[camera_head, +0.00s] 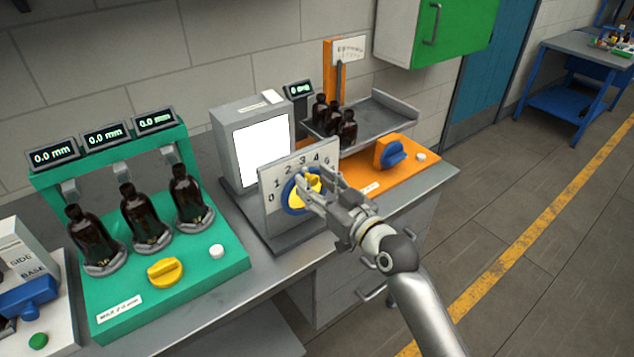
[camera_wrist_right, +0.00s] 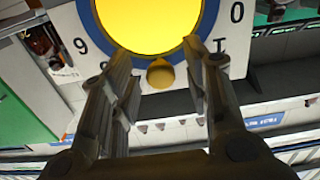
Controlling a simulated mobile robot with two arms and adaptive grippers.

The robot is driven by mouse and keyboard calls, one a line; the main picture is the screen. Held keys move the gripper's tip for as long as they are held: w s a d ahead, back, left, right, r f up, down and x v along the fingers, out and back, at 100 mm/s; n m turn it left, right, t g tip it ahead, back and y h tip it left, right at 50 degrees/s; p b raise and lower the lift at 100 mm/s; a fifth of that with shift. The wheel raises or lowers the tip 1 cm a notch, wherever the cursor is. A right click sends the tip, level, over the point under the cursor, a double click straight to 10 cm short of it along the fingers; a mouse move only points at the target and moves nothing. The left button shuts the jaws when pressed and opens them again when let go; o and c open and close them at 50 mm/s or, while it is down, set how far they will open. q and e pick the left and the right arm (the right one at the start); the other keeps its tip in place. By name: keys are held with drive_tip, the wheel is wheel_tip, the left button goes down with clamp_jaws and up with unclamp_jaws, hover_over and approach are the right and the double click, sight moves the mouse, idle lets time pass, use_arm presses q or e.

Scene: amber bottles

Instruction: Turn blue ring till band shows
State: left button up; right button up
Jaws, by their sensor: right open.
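My right gripper (camera_head: 318,182) is open in front of the dial and covers part of the disc and ring. In the right wrist view the yellow disc (camera_wrist_right: 150,20) and blue ring (camera_wrist_right: 211,18) are at the top. A small yellow knob (camera_wrist_right: 160,73) at the ring's edge lies between my spread fingers, with gaps visible on both sides. The screen (camera_head: 262,150) behind the plate is blank white. My left gripper is not in view.
A green stand (camera_head: 125,308) with several amber bottles, three displays and a yellow knob is at left. An orange scale (camera_head: 365,178) with a blue knob and bottles on its tray (camera_head: 385,112) is at right. The floor (camera_head: 475,220) beyond the bench is clear.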

clamp_jaws()
drive_tip(key=m, duration=0.1)
drive_tip(key=d+m, duration=0.1)
drive_tip(key=shift+w+m+p, duration=0.3)
drive_tip(key=shift+w+p, duration=0.05)
drive_tip(key=shift+w+d+f+m, duration=0.1)
drive_tip(key=shift+w+d+m, duration=0.1)
drive_tip(key=shift+m, duration=0.4)
drive_tip(key=shift+w+d+f+m, duration=0.1)
drive_tip(key=shift+d+m, duration=0.1)
drive_tip(key=shift+m, duration=0.4)
unclamp_jaws()
drive_tip(key=v, duration=1.2)
